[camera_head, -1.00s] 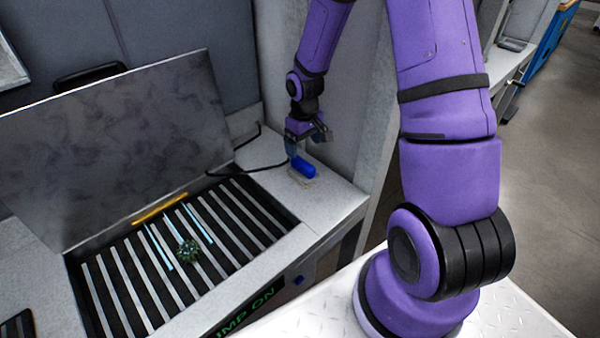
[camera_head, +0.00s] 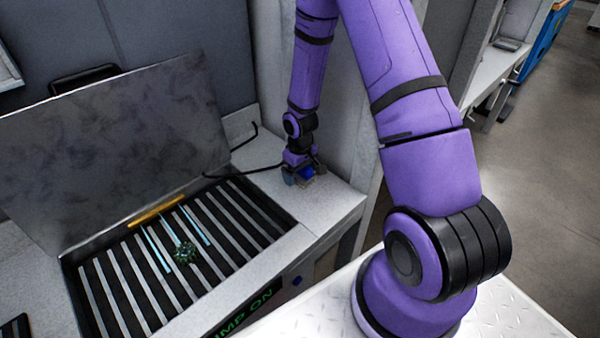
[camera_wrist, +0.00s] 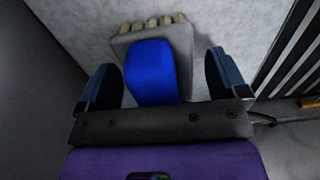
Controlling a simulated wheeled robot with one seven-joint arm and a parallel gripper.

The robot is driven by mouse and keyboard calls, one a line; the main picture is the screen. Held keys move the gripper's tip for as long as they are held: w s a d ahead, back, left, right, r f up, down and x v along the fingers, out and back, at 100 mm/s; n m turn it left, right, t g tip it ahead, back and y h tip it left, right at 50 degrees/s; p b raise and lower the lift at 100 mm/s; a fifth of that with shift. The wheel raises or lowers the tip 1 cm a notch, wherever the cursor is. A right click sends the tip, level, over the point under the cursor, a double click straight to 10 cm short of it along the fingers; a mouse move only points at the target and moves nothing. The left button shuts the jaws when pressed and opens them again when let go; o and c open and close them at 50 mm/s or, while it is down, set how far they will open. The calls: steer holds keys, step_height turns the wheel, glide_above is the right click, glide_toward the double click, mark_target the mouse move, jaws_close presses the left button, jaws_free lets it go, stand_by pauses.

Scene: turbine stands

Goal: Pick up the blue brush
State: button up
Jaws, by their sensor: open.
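The blue brush (camera_wrist: 151,70) has a blue handle on a grey, bristled base (camera_wrist: 180,38). In the wrist view the handle lies between the two open fingers of my gripper (camera_wrist: 162,82), with a gap on each side. In the head view the brush (camera_head: 307,173) sits on the light ledge at the right end of the slatted basin. My gripper (camera_head: 302,176) is down around it there and hides part of it.
A raised lid (camera_head: 115,140) stands behind. A black cable (camera_head: 240,171) runs to the ledge. A grey wall panel (camera_head: 345,110) rises close behind my gripper.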

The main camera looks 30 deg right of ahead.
steer(key=c, duration=1.2)
steer(key=shift+o, duration=0.2)
steer(key=shift+r, duration=0.1)
